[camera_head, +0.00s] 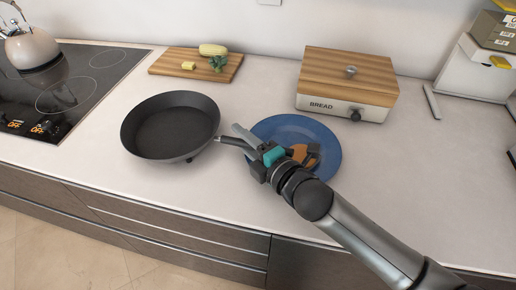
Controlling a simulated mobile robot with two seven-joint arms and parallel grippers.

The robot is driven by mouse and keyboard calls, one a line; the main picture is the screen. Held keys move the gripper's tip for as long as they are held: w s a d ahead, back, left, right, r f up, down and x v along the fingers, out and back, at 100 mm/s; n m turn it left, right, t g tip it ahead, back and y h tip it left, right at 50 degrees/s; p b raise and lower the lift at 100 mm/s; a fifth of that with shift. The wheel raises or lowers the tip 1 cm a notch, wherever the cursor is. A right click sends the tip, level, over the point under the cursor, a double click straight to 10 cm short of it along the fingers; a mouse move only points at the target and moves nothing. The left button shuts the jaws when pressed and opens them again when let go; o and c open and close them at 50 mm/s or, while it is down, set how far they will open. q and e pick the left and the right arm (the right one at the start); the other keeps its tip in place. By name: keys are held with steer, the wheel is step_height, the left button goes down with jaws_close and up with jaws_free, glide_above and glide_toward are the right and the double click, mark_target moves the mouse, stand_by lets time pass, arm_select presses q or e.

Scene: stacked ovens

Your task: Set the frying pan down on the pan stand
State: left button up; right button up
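The dark frying pan (168,130) is over the counter left of the middle, level or nearly so, with its handle (232,141) pointing right. My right gripper (248,146) is at the end of this handle and looks shut on it; the fingertips are partly hidden. A small dark piece (190,160) shows under the pan's near rim and may be part of the pan stand. The rest of the stand is hidden, and I cannot tell whether the pan touches it. My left gripper is not in view.
A blue plate (328,142) with brown food lies under my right gripper. A cutting board (165,66) with corn and greens is behind the pan. A wooden-lidded bread box (340,108) stands back right. The stove with a kettle (30,48) is left. The front counter is clear.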

steer(key=p+v, duration=0.1)
steer(key=v, duration=1)
steer(key=shift+s+d+r, duration=0.1)
steer(key=shift+s+r, duration=0.05)
steer(key=shift+s, duration=0.1)
